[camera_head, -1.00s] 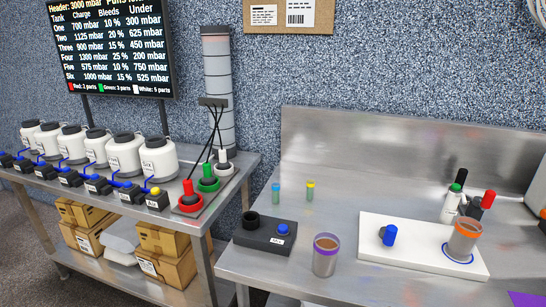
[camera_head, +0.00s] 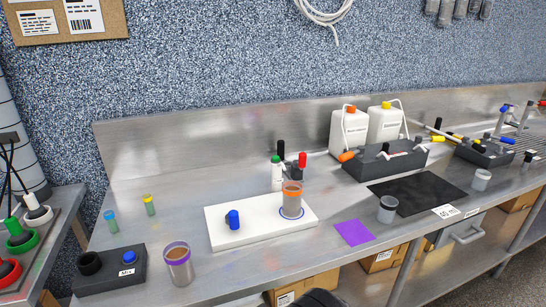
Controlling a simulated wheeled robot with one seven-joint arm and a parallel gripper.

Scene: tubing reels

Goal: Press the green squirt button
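A green button (camera_head: 13,225) on a black stem rises from a green round base at the far left of the head view, on the left bench. It stands between a red one (camera_head: 4,268), cut by the picture edge, and a white one (camera_head: 31,201). Black cables run above them. A dark rounded part of mine shows at the bottom edge, but no gripper fingers are visible. Nothing of mine is near the green button. A bottle with a green cap (camera_head: 276,172) stands on the right bench behind a white board.
The right bench holds a dark Mix block (camera_head: 112,272), a brown-filled cup (camera_head: 178,264), the white board (camera_head: 262,236) with a blue knob and another cup, a purple square (camera_head: 353,233), and white jugs (camera_head: 348,133). A gap separates the benches.

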